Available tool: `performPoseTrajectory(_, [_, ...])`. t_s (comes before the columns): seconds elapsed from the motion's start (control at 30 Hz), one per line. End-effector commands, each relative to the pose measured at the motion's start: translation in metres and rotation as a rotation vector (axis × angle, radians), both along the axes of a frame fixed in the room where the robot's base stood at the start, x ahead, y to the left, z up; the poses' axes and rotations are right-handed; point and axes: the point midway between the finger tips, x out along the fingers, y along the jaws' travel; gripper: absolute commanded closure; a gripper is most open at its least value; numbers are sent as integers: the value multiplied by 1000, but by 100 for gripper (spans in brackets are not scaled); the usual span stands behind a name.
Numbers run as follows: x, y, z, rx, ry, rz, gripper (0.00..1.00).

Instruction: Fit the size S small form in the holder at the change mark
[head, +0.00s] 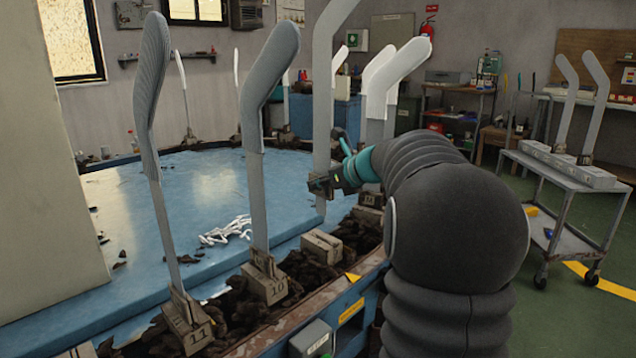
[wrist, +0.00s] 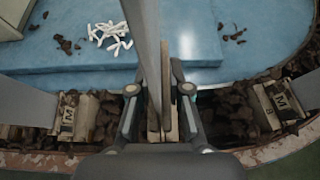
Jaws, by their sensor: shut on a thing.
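My gripper (head: 335,182) is shut on a flat grey form (head: 322,120), which stands close to upright. No size letter on it can be read. The form's lower end hangs above a beige holder block (head: 322,245) in the row, apart from it in the head view. A yellow mark (head: 353,277) is on the rail edge in front of that block. In the wrist view, my gripper's fingers (wrist: 160,95) stand on both sides of the form (wrist: 143,30). Beige holder parts show below it there, partly hidden by the fingers and form.
Forms stand in holders 10 (head: 268,278) and 11 (head: 190,318) to the left. The wrist view shows neighbouring holders marked M, left (wrist: 68,115) and right (wrist: 282,100). White pieces (head: 226,230) lie on the blue platform (head: 120,240). A trolley (head: 560,170) carries two forms.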

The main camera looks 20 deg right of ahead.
Motion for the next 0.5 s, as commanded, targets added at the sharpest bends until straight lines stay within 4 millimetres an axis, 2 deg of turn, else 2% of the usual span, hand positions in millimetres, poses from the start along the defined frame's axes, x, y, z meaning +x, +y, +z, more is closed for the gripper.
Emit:
performPoseTrajectory(0.17, [-1,0,4,-2,2,-2,100])
performPoseTrajectory(0.5, [-1,1,-26,-2,2,0,100])
